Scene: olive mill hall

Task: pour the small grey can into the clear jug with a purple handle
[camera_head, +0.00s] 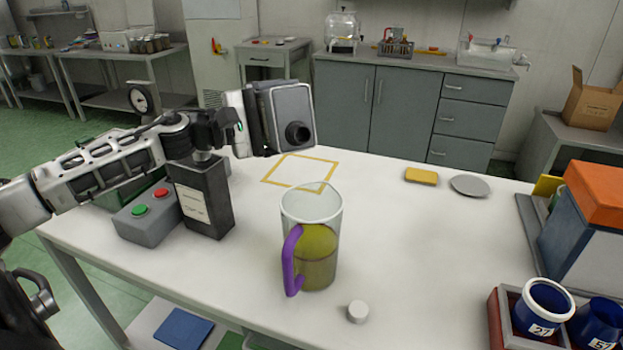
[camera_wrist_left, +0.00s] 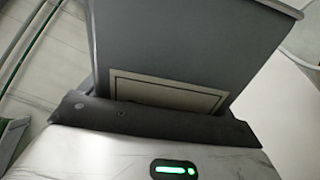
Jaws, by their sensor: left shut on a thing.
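The small grey can (camera_head: 290,108) is tipped onto its side above the table, its round dark spout facing the camera and slightly right. My left gripper (camera_head: 247,120) is shut on it. In the left wrist view the grey can (camera_wrist_left: 185,45) fills the top, with a pale label against the dark finger. The clear jug (camera_head: 312,205) with a purple handle (camera_head: 290,262) stands upright on the table, below and slightly right of the can in the head view. It holds yellow-green liquid to over half its height. No stream shows between spout and jug.
A white cap (camera_head: 357,311) lies right of the jug. A dark labelled can (camera_head: 204,200) and a button box (camera_head: 148,215) stand at left. A red crate (camera_head: 496,322) with blue mugs stands at right. A yellow taped square (camera_head: 268,172) lies behind the jug.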

